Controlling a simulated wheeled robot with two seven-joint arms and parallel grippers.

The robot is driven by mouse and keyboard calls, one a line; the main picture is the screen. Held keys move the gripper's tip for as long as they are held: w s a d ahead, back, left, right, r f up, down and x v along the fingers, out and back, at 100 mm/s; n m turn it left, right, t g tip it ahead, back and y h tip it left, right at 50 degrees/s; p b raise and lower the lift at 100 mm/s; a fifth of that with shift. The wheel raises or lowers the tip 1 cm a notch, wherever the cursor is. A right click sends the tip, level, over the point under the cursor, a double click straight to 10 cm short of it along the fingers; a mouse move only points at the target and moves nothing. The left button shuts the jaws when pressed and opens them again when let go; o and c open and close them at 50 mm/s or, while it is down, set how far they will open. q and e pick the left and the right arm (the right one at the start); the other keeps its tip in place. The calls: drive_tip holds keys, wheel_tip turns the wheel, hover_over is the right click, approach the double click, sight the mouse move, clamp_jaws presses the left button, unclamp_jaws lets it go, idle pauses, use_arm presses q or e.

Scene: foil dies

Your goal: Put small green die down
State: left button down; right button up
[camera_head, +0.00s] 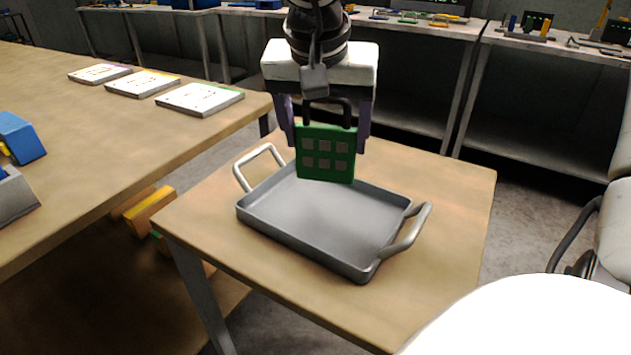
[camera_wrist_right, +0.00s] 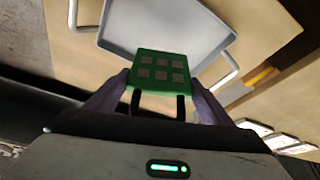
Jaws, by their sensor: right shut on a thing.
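The small green die (camera_head: 325,152) is a flat green block with a grid of grey squares and a dark handle on top. My right gripper (camera_head: 327,122) is shut on it and holds it upright over the back part of a grey metal tray (camera_head: 310,268) with two side handles. The die also shows in the right wrist view (camera_wrist_right: 160,71), between the fingers, with the tray (camera_wrist_right: 207,17) beyond it. I cannot tell whether the die's lower edge touches the tray floor. My left gripper is not in view.
The tray sits on a small wooden table (camera_head: 455,190) with free room around it. A larger wooden table (camera_head: 90,150) at the left bears several white booklets (camera_head: 200,98) and blue items (camera_head: 20,137). Shelves with tools (camera_head: 410,20) stand behind.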

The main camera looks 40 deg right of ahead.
sight(324, 169)
drive_tip(key=shift+f+b, duration=0.8)
drive_tip(key=shift+f, duration=2.95)
drive_tip(key=o, duration=1.6)
drive_tip(key=shift+c, duration=0.2)
drive_tip(key=shift+a+r, duration=0.1)
drive_tip(key=shift+r, duration=0.3)
drive_tip(key=p+v, duration=0.2)
drive_tip(key=v, duration=0.9)
drive_tip(key=shift+r, duration=0.15)
drive_tip(key=shift+s, duration=0.15)
